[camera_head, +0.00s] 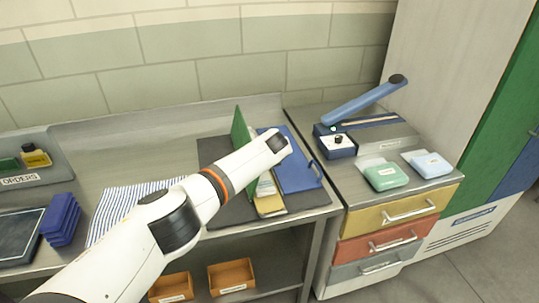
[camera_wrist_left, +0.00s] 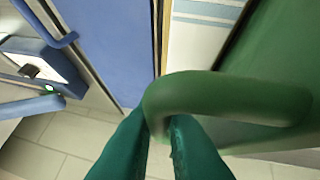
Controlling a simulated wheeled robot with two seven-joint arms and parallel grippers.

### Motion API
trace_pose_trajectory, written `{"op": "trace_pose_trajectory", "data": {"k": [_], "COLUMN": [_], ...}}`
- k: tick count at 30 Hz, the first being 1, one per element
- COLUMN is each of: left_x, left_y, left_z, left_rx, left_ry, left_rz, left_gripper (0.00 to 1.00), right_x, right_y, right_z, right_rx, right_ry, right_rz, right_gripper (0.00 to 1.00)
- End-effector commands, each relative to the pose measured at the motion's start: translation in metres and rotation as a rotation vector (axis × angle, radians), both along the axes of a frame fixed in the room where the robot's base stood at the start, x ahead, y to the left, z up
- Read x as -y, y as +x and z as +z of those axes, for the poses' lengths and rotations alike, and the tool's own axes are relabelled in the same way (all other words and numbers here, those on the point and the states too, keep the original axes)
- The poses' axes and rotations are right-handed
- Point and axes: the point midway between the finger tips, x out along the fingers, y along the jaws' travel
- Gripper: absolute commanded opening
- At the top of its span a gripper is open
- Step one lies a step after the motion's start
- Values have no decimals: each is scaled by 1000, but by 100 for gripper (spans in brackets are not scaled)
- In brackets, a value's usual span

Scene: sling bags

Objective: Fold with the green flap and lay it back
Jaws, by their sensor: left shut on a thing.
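The green flap (camera_head: 239,134) stands up steeply on a dark board (camera_head: 212,150) on the bench, partly hidden behind my left arm. In the left wrist view the green flap (camera_wrist_left: 285,60) fills the right side, with its thick curved green handle (camera_wrist_left: 235,97) in front. My left gripper (camera_wrist_left: 158,124) has its teal fingers shut on that handle. In the head view the wrist hides the fingers and handle. The blue flap (camera_head: 296,170) lies open to the right, with its own blue handle (camera_head: 316,171). My right gripper is in neither view.
A yellow piece (camera_head: 269,206) shows below my wrist. A sealer with a raised blue arm (camera_head: 362,102) and a knob box (camera_head: 336,146) stands right, near green (camera_head: 385,176) and light blue (camera_head: 427,164) packs. A striped cloth (camera_head: 125,205) and blue stack (camera_head: 61,220) lie left.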

Motion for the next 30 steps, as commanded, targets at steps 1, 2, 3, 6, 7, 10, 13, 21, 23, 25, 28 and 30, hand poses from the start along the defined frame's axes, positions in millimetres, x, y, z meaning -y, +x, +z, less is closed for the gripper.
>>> {"op": "trace_pose_trajectory", "data": {"k": [1,2,3,6,7,10,13,21,23,25,28,30], "left_x": [-1,-1,-1,-2,-2,-2,-2,-1,0,0,0,1], "left_y": [0,0,0,0,0,0,0,-4,-8,-13,-21,-27], "left_z": [-2,-2,-2,-2,-2,-1,-1,5,8,14,22,26], "left_rx": [-2,-2,-3,-2,-2,-1,-1,-2,-3,-2,0,0], "left_ry": [4,4,4,3,3,3,2,1,2,2,1,1], "left_rz": [1,1,2,2,2,2,2,1,0,0,-1,-1], "left_gripper": [0,0,16,32,32,32,32,32,32,32,32,32], "right_x": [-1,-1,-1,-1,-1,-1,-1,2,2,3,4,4], "right_y": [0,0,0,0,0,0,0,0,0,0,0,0], "right_z": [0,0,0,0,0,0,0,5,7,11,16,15], "right_rx": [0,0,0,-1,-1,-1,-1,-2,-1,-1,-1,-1], "right_ry": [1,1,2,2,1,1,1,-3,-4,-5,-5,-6], "right_rz": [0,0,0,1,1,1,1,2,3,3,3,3], "right_gripper": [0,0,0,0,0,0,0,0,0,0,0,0]}}
